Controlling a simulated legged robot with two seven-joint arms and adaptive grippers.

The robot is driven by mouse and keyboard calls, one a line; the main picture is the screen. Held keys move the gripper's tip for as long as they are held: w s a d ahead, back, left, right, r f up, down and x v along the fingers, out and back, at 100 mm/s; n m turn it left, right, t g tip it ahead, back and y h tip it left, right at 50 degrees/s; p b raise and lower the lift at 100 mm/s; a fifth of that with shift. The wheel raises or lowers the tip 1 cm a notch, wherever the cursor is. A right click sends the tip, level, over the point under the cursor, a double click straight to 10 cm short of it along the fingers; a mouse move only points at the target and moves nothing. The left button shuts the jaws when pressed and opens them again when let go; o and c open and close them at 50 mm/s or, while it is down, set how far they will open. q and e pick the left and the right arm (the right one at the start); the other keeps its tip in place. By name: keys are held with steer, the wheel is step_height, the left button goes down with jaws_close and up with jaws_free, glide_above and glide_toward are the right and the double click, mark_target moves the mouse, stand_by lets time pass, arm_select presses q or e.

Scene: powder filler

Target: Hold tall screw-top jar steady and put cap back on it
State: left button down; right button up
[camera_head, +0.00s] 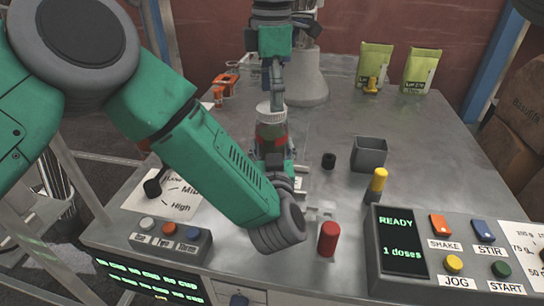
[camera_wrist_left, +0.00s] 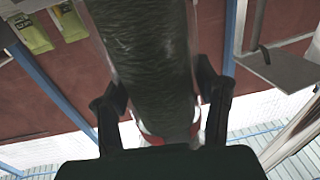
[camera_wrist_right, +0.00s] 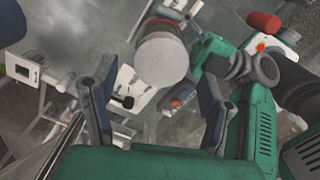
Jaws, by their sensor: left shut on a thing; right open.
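The tall jar (camera_head: 270,130), with a red and white band, stands upright over the table. A white round cap (camera_head: 270,113) sits on its top; I cannot tell whether it is screwed tight. My left gripper (camera_head: 272,150) is shut on the jar below the cap. In the left wrist view the dark jar body (camera_wrist_left: 152,45) lies between its fingers. My right gripper (camera_head: 276,92) is open and points down just above the cap. In the right wrist view the cap's pale disc (camera_wrist_right: 162,62) shows between and beyond its fingers; contact is not clear.
A grey square bin (camera_head: 369,154), a small black cylinder (camera_head: 328,160), a red cylinder (camera_head: 328,239) and a yellow-topped post (camera_head: 376,184) stand right of the jar. A control panel (camera_head: 395,250) is at front right. Green bags (camera_head: 374,62) stand at the back.

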steer(key=shift+f, duration=1.4)
steer(key=shift+c, duration=0.4)
steer(key=c, duration=1.1)
steer(key=m, duration=0.6)
steer(key=shift+m, duration=0.3)
steer(key=m, duration=0.8)
steer(key=o, duration=1.3)
steer(key=shift+o, duration=0.2)
step_height(320, 180, up, 12)
